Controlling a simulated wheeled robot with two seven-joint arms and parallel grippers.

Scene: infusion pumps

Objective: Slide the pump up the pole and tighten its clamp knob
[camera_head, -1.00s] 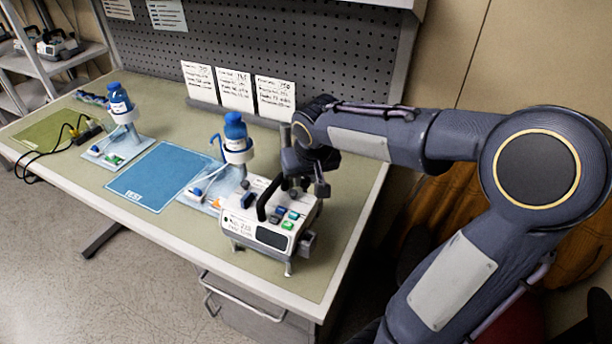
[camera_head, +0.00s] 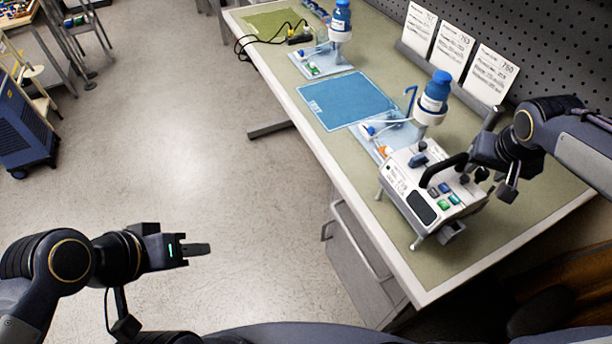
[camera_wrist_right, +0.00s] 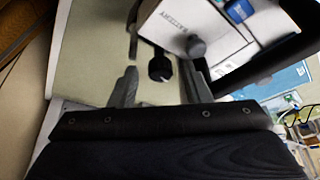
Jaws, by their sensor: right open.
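The white pump (camera_head: 430,195) with a black handle and coloured buttons stands on the bench near its right end; part of its white body (camera_wrist_right: 205,30) shows in the right wrist view. A short grey post (camera_head: 493,117), perhaps the pole, rises behind it. My right gripper (camera_head: 492,178) is at the pump's right side. In the right wrist view its fingers (camera_wrist_right: 160,88) are apart, with a black knob (camera_wrist_right: 160,66) just beyond and between their tips; contact cannot be told. My left gripper (camera_head: 195,248) hangs over the floor, away from the bench; its finger gap is not clear.
Blue-capped bottles (camera_head: 433,95) stand on light-blue pads behind the pump. A blue mat (camera_head: 335,100) lies mid-bench. Cards (camera_head: 487,72) lean by the pegboard. A cabinet (camera_head: 365,260) is under the bench. Open floor (camera_head: 210,150) lies left.

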